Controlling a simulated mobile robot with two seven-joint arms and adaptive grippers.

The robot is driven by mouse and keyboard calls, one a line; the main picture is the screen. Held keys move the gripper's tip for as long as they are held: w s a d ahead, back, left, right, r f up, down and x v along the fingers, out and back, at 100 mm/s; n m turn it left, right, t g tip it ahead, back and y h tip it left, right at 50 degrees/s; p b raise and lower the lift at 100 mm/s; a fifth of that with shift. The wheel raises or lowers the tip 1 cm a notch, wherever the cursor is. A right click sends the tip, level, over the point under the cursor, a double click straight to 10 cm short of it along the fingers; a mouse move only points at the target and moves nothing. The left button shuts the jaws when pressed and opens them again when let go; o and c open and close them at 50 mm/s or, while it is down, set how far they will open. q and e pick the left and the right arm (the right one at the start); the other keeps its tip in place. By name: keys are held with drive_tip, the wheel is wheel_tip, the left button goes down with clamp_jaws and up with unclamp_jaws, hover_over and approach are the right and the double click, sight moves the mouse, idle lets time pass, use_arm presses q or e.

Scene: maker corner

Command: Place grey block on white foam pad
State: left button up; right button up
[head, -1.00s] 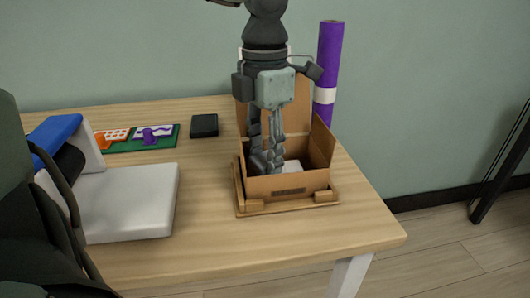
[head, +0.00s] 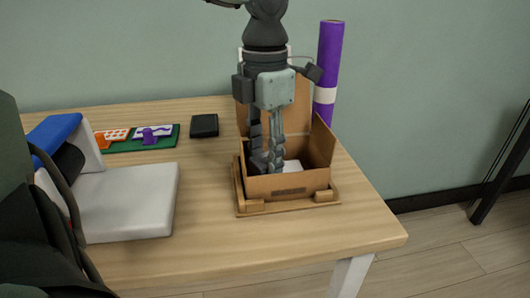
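My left gripper (head: 267,163) points straight down from the top of the head view, with its fingers inside an open cardboard box (head: 290,186). The fingertips are low in the box and partly hidden by its front wall. A white flat surface, likely the white foam pad (head: 292,166), shows inside the box just right of the fingers. I cannot make out the grey block; grey fingers and shadow fill that corner. Whether the fingers hold anything is unclear. My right gripper is not in view.
The box stands on a brown board (head: 253,207) on the wooden table (head: 215,205), its flaps raised. A purple roll (head: 328,55) stands behind it. A black box (head: 204,126), a green board (head: 112,146) and a white-and-blue machine (head: 128,200) are left. Clear table lies in front.

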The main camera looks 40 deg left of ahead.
sight(265, 160)
use_arm(q)
drive_tip(key=o, duration=0.4)
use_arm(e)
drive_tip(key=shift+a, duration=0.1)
use_arm(q)
drive_tip(key=shift+r, duration=0.15)
wheel_tip(265, 160, up, 2)
drive_tip(key=shift+w+r+p, duration=0.1)
drive_tip(key=shift+r+p, duration=0.1)
drive_tip(key=shift+p, duration=0.1)
drive_tip(key=shift+r+p, duration=0.35)
drive_tip(key=shift+r, duration=4.45)
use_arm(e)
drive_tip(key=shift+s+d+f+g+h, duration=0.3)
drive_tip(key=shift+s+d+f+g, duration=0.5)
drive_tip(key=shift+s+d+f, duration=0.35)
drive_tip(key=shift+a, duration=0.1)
